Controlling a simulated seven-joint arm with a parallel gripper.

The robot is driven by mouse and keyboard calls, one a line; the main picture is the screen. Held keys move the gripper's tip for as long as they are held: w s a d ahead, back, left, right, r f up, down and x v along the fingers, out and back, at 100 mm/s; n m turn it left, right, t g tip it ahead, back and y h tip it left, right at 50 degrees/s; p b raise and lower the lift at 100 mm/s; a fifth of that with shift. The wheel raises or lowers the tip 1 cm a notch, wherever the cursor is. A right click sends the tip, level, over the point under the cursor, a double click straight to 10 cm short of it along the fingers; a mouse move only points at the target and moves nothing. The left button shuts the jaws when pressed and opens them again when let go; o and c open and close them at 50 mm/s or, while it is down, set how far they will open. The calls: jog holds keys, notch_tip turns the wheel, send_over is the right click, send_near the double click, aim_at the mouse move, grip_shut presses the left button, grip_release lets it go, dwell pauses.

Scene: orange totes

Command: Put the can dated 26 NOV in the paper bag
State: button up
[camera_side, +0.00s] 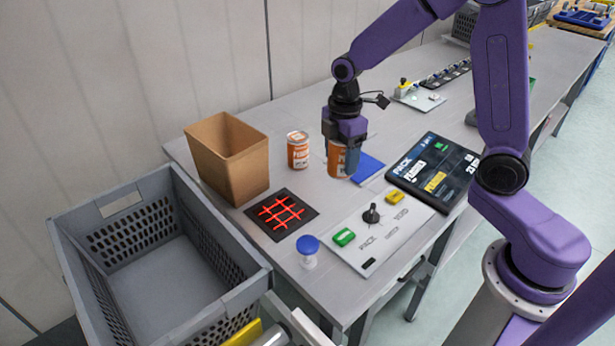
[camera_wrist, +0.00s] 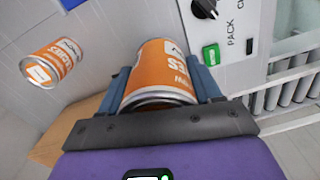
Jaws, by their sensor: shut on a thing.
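My gripper (camera_side: 341,152) is shut on an orange can (camera_side: 337,160), held upright over the table in the side view. In the wrist view the held can (camera_wrist: 164,72) sits between the blue fingers; its label is partly turned away and no date can be read. A second orange and white can (camera_side: 298,150) stands on the table to the left of my gripper; it also shows in the wrist view (camera_wrist: 52,64). Its date is too small to read. The open brown paper bag (camera_side: 240,163) stands at the table's left end, left of that can.
A black panel with a red grid (camera_side: 281,214) lies before the bag. A white jar with a blue lid (camera_side: 308,250) and a button panel (camera_side: 365,244) lie nearer the front. A dark screen (camera_side: 434,172) is at right. A grey crate (camera_side: 160,262) stands left of the table.

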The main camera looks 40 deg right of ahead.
jog(key=w+f, duration=0.2)
jog(key=w, duration=0.1)
jog(key=w+f, duration=0.2)
jog(key=w, duration=0.1)
jog(key=w+f, duration=0.3)
jog(key=shift+a, duration=0.35)
jog(key=shift+w+f, duration=0.4)
jog(key=shift+f, duration=0.7)
jog(key=shift+w+f, duration=0.15)
jog(key=shift+f, duration=0.7)
jog(key=shift+f, duration=0.2)
jog(key=o, duration=1.3)
jog(key=r, duration=1.7)
jog(key=shift+s+r, duration=0.25)
